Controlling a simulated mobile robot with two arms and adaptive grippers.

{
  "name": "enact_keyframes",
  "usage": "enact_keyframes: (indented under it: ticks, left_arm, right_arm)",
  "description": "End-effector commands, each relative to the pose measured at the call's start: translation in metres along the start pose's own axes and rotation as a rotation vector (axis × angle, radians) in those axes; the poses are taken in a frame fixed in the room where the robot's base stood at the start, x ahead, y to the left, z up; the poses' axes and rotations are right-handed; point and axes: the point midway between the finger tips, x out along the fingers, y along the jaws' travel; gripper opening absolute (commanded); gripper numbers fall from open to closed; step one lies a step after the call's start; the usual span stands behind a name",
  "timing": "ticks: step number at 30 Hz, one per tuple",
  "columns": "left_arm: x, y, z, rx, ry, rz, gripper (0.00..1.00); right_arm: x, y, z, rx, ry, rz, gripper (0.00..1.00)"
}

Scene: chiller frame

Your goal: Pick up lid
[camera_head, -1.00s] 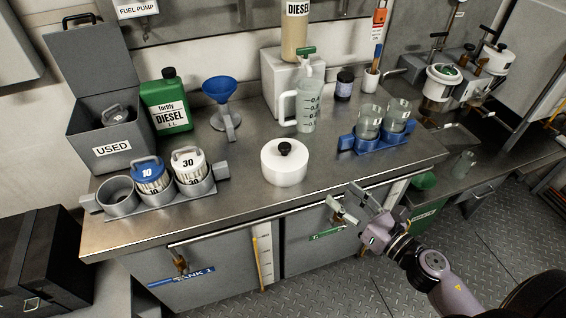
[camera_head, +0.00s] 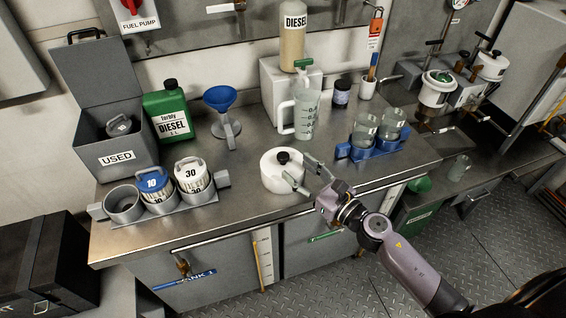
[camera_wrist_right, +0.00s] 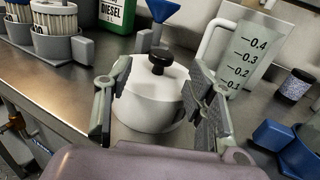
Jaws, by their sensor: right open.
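A white round lid (camera_head: 270,172) with a black knob (camera_head: 283,157) sits on the metal counter, near its front edge. My right gripper (camera_head: 303,173) is open at the lid's right side in the head view. In the right wrist view, the lid (camera_wrist_right: 148,112) and its black knob (camera_wrist_right: 161,60) show between the two spread fingers of my right gripper (camera_wrist_right: 158,105). I cannot tell whether either finger touches the lid. What stands under the lid's top, if anything separate, cannot be told. My left gripper is not in view.
A measuring jug (camera_head: 306,115) stands behind the lid. A blue holder (camera_head: 362,152) with glass beakers is to the right. A grey filter rack (camera_head: 178,205) and a blue funnel (camera_head: 222,97) are to the left.

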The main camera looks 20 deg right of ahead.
Motion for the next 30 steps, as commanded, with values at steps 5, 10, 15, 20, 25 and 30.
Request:
enact_keyframes:
  ticks: [5, 10, 15, 20, 25, 30]
  left_arm:
    - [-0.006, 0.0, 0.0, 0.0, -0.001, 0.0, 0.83]
    - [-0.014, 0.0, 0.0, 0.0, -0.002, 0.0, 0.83]
    - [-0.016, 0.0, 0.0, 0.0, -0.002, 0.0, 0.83]
    - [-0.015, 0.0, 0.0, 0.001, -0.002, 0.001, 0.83]
    - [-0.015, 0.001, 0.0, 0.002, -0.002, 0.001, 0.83]
    - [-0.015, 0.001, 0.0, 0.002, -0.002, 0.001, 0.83]
  right_arm:
    - [0.013, -0.001, 0.002, 0.001, -0.001, -0.001, 0.5]
    - [0.04, -0.002, 0.002, 0.002, -0.002, 0.0, 0.5]
    - [0.054, -0.002, -0.001, 0.001, 0.0, 0.0, 0.5]
    - [0.055, -0.002, -0.002, 0.001, 0.001, 0.0, 0.5]
    - [0.055, -0.002, -0.002, 0.001, 0.001, 0.0, 0.43]
    - [0.055, -0.002, -0.002, 0.0, 0.001, 0.0, 0.32]
